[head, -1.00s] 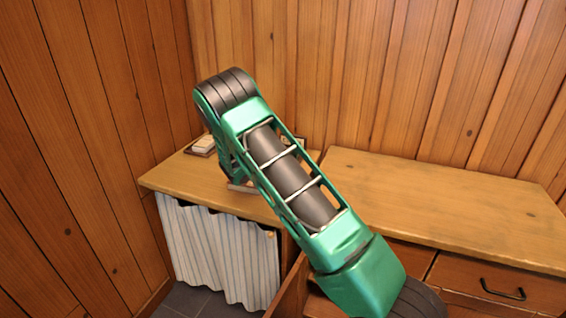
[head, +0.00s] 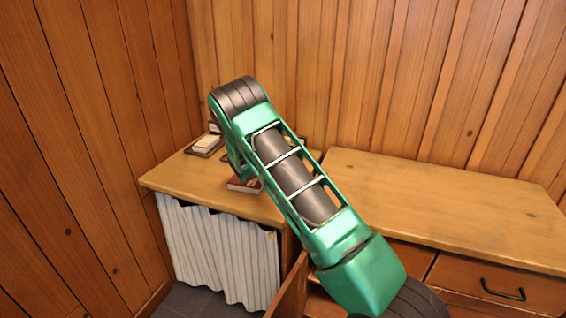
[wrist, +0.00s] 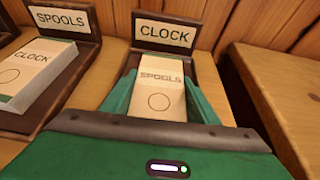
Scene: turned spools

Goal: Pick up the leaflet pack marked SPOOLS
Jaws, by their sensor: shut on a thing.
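The leaflet pack marked SPOOLS (wrist: 158,85) is pale, with a circle on its face. It sits in a dark holder whose sign reads CLOCK (wrist: 167,35). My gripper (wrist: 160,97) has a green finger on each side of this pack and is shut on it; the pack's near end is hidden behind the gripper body. To the left, a pack marked CLOCK (wrist: 30,70) lies in a holder whose sign reads SPOOLS (wrist: 60,20). In the head view my arm hides the gripper and the held pack.
The holders stand on a wooden counter (head: 170,178) with a striped curtain (head: 220,255) below, close to plank walls. A second wooden counter (head: 440,205) to the right is bare, with a drawer (head: 500,285) beneath.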

